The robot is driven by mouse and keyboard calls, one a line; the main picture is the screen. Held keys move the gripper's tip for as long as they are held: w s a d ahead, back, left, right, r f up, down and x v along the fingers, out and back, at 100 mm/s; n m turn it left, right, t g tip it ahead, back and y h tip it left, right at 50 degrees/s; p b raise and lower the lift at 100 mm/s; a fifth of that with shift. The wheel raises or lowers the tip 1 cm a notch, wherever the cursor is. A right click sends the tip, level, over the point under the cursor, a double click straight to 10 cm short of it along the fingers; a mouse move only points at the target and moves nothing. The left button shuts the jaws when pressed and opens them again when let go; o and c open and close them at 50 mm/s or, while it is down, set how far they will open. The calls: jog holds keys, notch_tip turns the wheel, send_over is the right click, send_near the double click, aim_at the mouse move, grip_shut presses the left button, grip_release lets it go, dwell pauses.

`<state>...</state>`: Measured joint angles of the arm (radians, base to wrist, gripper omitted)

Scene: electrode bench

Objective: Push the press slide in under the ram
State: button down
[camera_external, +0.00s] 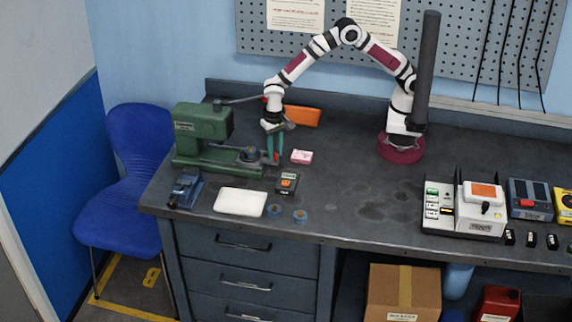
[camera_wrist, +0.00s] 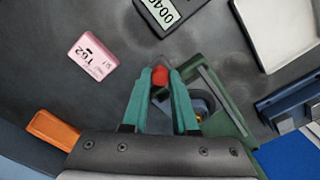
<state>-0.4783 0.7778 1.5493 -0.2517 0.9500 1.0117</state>
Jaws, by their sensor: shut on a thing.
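The green press (camera_external: 200,124) stands at the left end of the bench, with its lever reaching up to the right. Its slide (camera_external: 250,156) sticks out to the right of the press body, with a dark round piece on it. The slide also shows beside my fingers in the wrist view (camera_wrist: 202,104), partly hidden by them. My gripper (camera_external: 273,156) points down at the slide's outer end. Its green fingers (camera_wrist: 160,77) are shut on a red knob (camera_wrist: 160,73), whose lower part they hide. The ram is hard to make out.
A pink labelled block (camera_external: 302,157) lies right of my gripper. A meter (camera_external: 287,183), a white tray (camera_external: 241,202), two blue rings (camera_external: 274,211) and a blue vise-like tool (camera_external: 186,188) lie in front. An orange case (camera_external: 303,116) lies behind. The bench middle is clear.

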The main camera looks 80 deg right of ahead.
aim_at(255, 150)
jog(key=w, duration=0.7)
dwell(0.3)
jog(key=c, duration=0.7)
grip_release()
jog(key=shift+r, duration=0.1)
notch_tip(255, 150, up, 16)
jog(key=shift+f, duration=0.15)
